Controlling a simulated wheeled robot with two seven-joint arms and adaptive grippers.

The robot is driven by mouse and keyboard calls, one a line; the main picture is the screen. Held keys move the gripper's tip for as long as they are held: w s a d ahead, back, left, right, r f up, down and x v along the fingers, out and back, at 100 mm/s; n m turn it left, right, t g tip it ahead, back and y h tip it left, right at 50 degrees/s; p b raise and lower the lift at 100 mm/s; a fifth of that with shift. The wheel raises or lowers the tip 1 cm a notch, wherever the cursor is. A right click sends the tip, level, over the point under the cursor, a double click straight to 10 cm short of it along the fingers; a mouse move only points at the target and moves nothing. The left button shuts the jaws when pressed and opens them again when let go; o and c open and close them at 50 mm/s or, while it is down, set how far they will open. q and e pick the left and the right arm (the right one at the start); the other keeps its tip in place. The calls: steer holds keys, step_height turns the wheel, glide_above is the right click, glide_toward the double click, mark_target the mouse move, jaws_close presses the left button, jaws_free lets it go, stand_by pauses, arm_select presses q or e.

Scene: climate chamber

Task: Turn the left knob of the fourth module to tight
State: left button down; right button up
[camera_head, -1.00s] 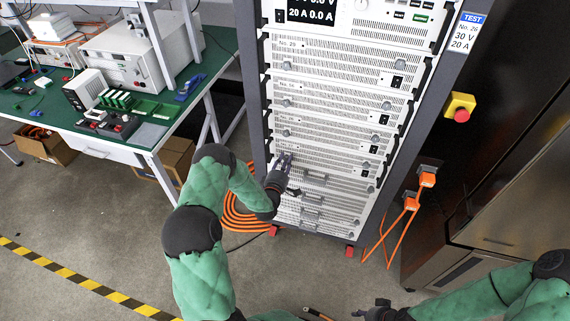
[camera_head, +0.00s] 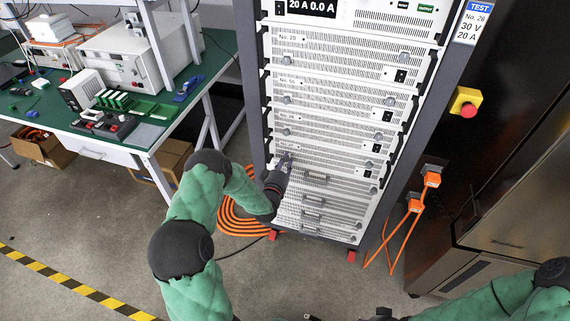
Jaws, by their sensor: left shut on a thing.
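The white equipment rack stands upright in the middle with stacked modules. My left gripper (camera_head: 284,163) reaches in from the left and is shut at the left side of the fourth module below the display unit (camera_head: 325,151). The left knob there is hidden behind the fingers, so its turn position cannot be seen. Left knobs of the modules above show free, such as the third module's left knob (camera_head: 286,132). My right gripper (camera_head: 381,315) is mostly cut off at the bottom edge; its fingers cannot be made out.
Handles (camera_head: 313,199) stick out from the lower panels below my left gripper. A green-topped workbench (camera_head: 60,115) with instruments stands at left. Orange cables (camera_head: 237,215) lie coiled beside the rack. A red emergency button (camera_head: 467,109) and dark cabinet (camera_head: 510,150) are at right.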

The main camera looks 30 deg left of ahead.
arm_select(q)
steer(key=shift+m+b, duration=0.35)
steer(key=shift+m, duration=0.75)
steer(key=c, duration=1)
jaws_free()
steer(key=shift+s, duration=0.1)
steer(key=v, duration=1.1)
steer(key=shift+s, duration=0.4)
steer(key=shift+f, duration=0.1)
